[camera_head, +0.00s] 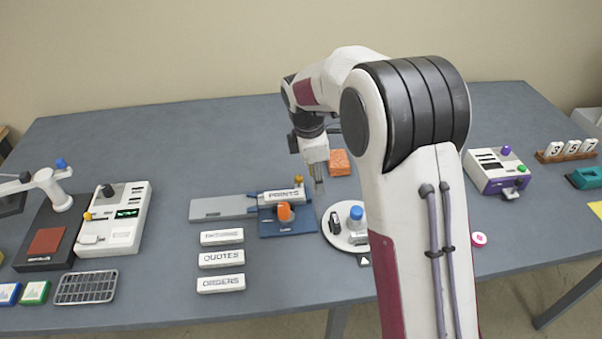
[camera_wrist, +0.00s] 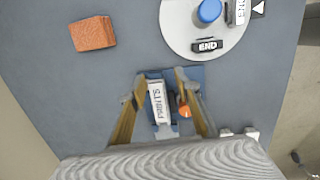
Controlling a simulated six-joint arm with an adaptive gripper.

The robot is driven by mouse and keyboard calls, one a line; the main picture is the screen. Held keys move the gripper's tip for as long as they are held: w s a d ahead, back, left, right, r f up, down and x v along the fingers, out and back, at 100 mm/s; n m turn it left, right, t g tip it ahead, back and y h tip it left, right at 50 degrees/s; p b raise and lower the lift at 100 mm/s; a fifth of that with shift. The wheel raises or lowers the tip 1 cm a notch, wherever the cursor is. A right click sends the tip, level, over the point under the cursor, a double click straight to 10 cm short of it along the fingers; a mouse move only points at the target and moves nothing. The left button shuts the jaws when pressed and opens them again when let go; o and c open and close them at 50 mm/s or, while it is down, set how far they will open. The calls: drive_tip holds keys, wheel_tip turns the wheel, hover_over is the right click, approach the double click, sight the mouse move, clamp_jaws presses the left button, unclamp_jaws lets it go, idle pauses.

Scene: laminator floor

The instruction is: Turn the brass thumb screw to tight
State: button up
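A white block (camera_head: 283,195) lettered PRINTS lies in the fixture.
An orange-red brick (camera_head: 340,163) lies behind the fixture. A round white plate (camera_head: 335,238) with a blue-topped post (camera_head: 356,213) is close on the right. Lettered blocks (camera_head: 221,260) lie in front. A grey bar (camera_head: 220,208) extends left. A white machine (camera_head: 118,225) stands further left.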

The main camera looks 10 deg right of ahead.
sight(299, 177)
drive_tip(key=w+r+m+y, duration=0.1)
drive_tip(key=m, duration=0.2)
drive_tip(key=w+r+m+t+y, duration=0.1)
drive_tip(key=m+y, duration=0.1)
drive_tip(key=m, duration=0.2)
drive_tip(key=w+a+r+m+t+y, duration=0.1)
drive_tip(key=m, duration=0.3)
drive_tip(key=shift+w, duration=0.25)
drive_tip(key=shift+f, duration=0.15)
drive_tip(key=shift+x, duration=3.8)
drive_tip(key=shift+a, duration=0.1)
clamp_jaws()
